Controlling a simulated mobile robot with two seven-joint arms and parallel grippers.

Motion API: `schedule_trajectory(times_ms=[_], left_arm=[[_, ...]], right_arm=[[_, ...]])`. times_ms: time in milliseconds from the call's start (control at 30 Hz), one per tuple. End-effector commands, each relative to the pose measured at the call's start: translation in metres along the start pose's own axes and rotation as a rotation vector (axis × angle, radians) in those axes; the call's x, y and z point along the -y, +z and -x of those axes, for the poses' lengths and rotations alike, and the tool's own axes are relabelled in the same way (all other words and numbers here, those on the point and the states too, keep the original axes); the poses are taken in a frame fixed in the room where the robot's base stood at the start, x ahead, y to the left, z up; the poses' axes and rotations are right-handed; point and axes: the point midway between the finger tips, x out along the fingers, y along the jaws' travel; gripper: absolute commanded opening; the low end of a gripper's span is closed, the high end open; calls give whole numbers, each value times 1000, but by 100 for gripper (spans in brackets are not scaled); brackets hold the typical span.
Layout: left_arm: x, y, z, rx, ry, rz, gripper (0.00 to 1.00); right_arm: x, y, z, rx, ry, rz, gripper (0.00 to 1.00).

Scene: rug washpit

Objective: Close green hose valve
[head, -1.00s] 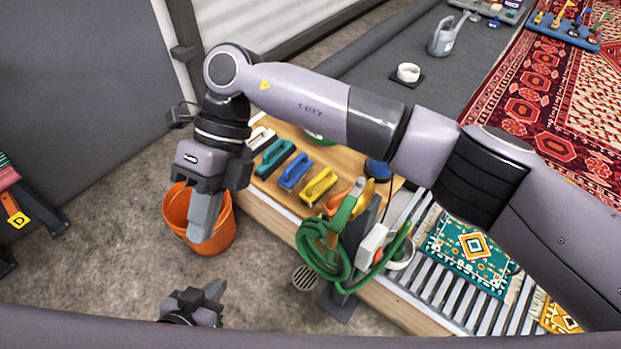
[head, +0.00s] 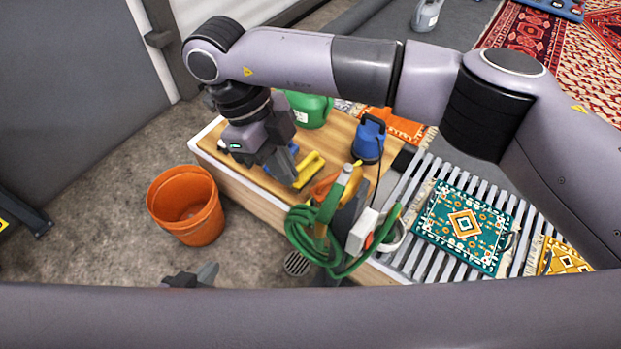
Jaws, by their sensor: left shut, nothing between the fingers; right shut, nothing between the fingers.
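The green hose (head: 300,228) hangs in coils on a dark post at the bench's front edge. At its top are a green fitting (head: 330,205), a pale metal end and an orange piece (head: 323,187) that may be the valve handle; its exact position is unclear. My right gripper (head: 284,168) reaches in from the right over the bench, shut and empty, up and left of the hose top and apart from it. My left gripper (head: 204,275) shows low at the left, shut, mostly hidden by my own body.
An orange bucket (head: 187,205) stands on the floor left of the wooden bench (head: 250,185). A yellow brush (head: 309,168), a green can (head: 309,110) and a blue pump (head: 369,140) stand on the bench. A slatted grate with a teal rug (head: 465,225) lies to the right.

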Motion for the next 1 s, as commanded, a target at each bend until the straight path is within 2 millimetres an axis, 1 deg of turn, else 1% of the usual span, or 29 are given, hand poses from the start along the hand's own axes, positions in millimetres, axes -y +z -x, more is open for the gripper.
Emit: schedule_trajectory(times_ms=[33,67,133,300,500,667,1000], left_arm=[[0,0,1,1,0,-1,0],[0,0,1,1,0,-1,0],[0,-2,2,1,-1,-2,0],[1,-2,4,4,-3,-4,0],[2,-4,5,0,-6,-6,0],[2,-5,5,-5,-7,-7,0],[2,-5,5,-4,-8,-2,0]], right_arm=[[0,-1,-12,-2,4,0,0],[0,-1,-19,-3,4,1,0],[1,-8,-18,0,1,1,0],[0,-22,-24,1,2,0,0],[0,-34,-29,1,2,1,0],[0,-37,-30,1,2,-1,0],[0,-37,-30,1,1,1,0]])
